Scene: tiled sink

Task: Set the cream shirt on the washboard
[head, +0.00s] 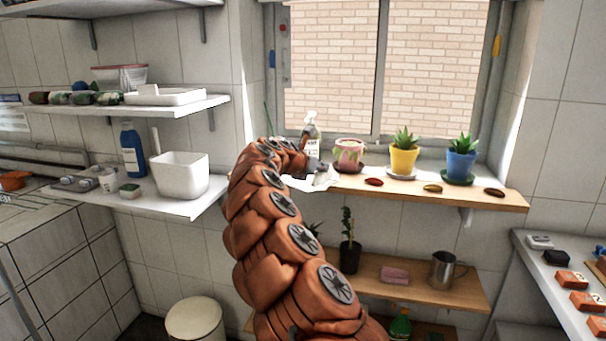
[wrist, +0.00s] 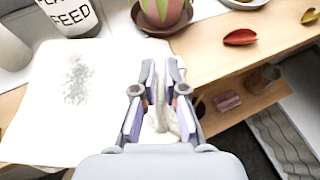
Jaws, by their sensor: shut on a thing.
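The cream shirt (wrist: 55,118) is a pale cloth with a grey smudge, spread over the window shelf in the wrist view. It also shows in the head view (head: 310,183) as a small white patch by the end of my arm. My gripper (wrist: 162,82) is shut on a fold of the shirt at its right side, near the shelf's front edge. In the head view my arm hides much of the shirt. A grey panel with wavy ridges (wrist: 270,145) lies low at the right of the wrist view; it may be the washboard, but I cannot be sure.
A pink pot (head: 348,154), a yellow pot (head: 403,162) and a blue pot (head: 461,166) stand on the window shelf (head: 480,198). A lower shelf (head: 412,288) holds a metal mug (head: 443,271) and pink soap (head: 395,275).

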